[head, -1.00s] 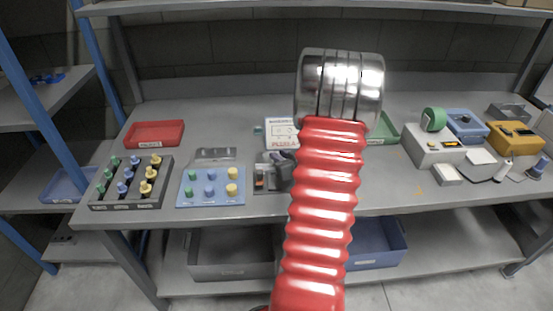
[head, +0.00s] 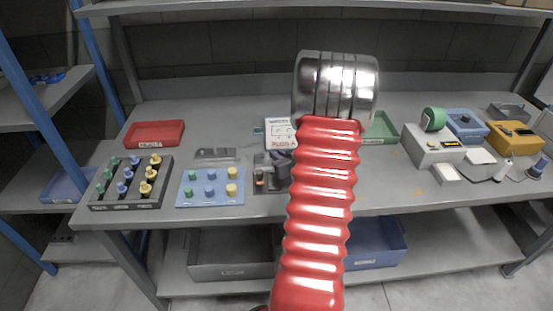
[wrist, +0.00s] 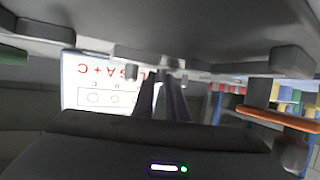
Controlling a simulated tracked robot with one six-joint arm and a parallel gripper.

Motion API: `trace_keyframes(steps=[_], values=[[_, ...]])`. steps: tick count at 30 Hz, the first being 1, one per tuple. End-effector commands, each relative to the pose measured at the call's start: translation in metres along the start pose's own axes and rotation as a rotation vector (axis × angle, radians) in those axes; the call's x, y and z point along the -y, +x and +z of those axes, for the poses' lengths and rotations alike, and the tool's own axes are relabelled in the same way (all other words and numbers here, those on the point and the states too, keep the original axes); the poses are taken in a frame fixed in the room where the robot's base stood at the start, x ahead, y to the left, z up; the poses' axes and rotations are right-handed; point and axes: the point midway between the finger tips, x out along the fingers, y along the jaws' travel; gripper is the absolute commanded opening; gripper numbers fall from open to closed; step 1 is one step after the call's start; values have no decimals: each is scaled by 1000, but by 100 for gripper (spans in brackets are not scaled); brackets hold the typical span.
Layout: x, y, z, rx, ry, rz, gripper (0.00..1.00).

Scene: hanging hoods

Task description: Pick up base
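The task's base cannot be singled out with certainty. A dark grey fixture (head: 264,183) with a small orange part stands at the middle of the bench. A flat grey plate (head: 215,154) lies to its left. My gripper (head: 277,163) is at the fixture, partly hidden behind my red arm sleeve. In the wrist view two dark fingers of my gripper (wrist: 160,76) run close together towards a broad grey surface at the top. Their tips are small and dim, so contact or a grip cannot be made out.
A blue panel (head: 210,188) and a dark rack (head: 131,184) hold coloured knobs at left. A white card (head: 279,131) stands behind the fixture. Red (head: 154,134) and green (head: 381,129) trays lie further back. Devices, including a white box (head: 432,146), crowd the right.

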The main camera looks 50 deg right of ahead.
Motion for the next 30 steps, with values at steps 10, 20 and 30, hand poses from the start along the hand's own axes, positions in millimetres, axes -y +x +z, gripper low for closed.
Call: trace_keyframes(steps=[10, 20, 30], values=[[0, 0, 0, 0, 0, -1, 0], [0, 0, -2, -3, -1, -1, 0], [0, -9, -25, -6, -4, 0, 0]])
